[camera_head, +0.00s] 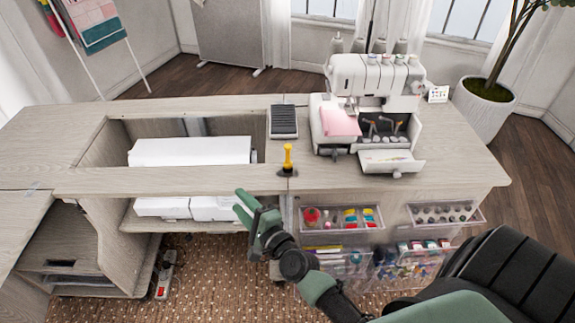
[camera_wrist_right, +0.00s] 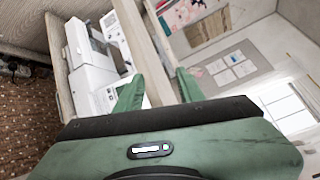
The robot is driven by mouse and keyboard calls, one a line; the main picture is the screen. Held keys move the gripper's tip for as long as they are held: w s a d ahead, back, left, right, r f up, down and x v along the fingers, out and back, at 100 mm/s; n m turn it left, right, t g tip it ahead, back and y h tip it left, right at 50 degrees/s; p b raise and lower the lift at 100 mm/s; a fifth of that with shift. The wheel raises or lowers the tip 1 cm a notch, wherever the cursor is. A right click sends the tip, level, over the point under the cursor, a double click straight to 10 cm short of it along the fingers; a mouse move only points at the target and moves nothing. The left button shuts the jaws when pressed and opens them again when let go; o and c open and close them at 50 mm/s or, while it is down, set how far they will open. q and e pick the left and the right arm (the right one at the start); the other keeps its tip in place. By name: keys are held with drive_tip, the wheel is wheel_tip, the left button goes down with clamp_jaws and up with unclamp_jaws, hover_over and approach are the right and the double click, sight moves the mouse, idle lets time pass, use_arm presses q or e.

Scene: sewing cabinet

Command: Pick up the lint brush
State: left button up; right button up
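A small upright tool with a yellow handle and a dark base (camera_head: 287,158), which looks like the lint brush, stands on the cabinet top near its front edge, left of the sewing machine. My right gripper (camera_head: 240,202) is in front of the cabinet, below and to the left of the brush and apart from it. In the right wrist view its two green fingers (camera_wrist_right: 158,80) are spread with nothing between them. The brush does not show clearly in the wrist view. My left gripper is not in view.
A white overlock machine (camera_head: 350,75) with an open drawer stands to the right of the brush. A dark ribbed pedal (camera_head: 284,122) lies behind it. An open recess with a white machine (camera_head: 190,152) is to the left. Clear bins (camera_head: 342,219) hang on the front; a black chair (camera_head: 520,275) is at right.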

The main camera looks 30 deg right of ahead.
sight(287, 157)
drive_tip(key=d+r+m+h, duration=0.1)
drive_tip(key=d+m+h, duration=0.1)
drive_tip(key=d+m, duration=0.1)
drive_tip(key=w+d+r+m+h, duration=0.1)
drive_tip(key=d+r+m+h, duration=0.1)
drive_tip(key=m, duration=0.3)
drive_tip(key=w+d+r+m+h, duration=0.1)
drive_tip(key=d+m+h, duration=0.1)
drive_tip(key=d+m, duration=0.2)
drive_tip(key=shift+w+r+t+h, duration=0.2)
drive_tip(key=shift+t+h, duration=0.2)
drive_tip(key=d+m+g+h, duration=0.1)
drive_tip(key=d+m, duration=0.1)
drive_tip(key=m, duration=0.1)
drive_tip(key=d+m+g+h, duration=0.1)
drive_tip(key=d+m+h, duration=0.1)
drive_tip(key=m, duration=0.1)
drive_tip(key=d+m+g+h, duration=0.1)
drive_tip(key=d+m, duration=0.1)
drive_tip(key=m, duration=0.1)
drive_tip(key=shift+s+f+h, duration=0.3)
drive_tip(key=shift+f+h, duration=0.1)
drive_tip(key=shift+m, duration=0.5)
drive_tip(key=x, duration=0.8)
drive_tip(key=shift+s+f+p, duration=0.1)
drive_tip(key=shift+f+p, duration=0.2)
drive_tip(key=shift+f, duration=0.1)
drive_tip(key=shift+c, duration=0.4)
clamp_jaws()
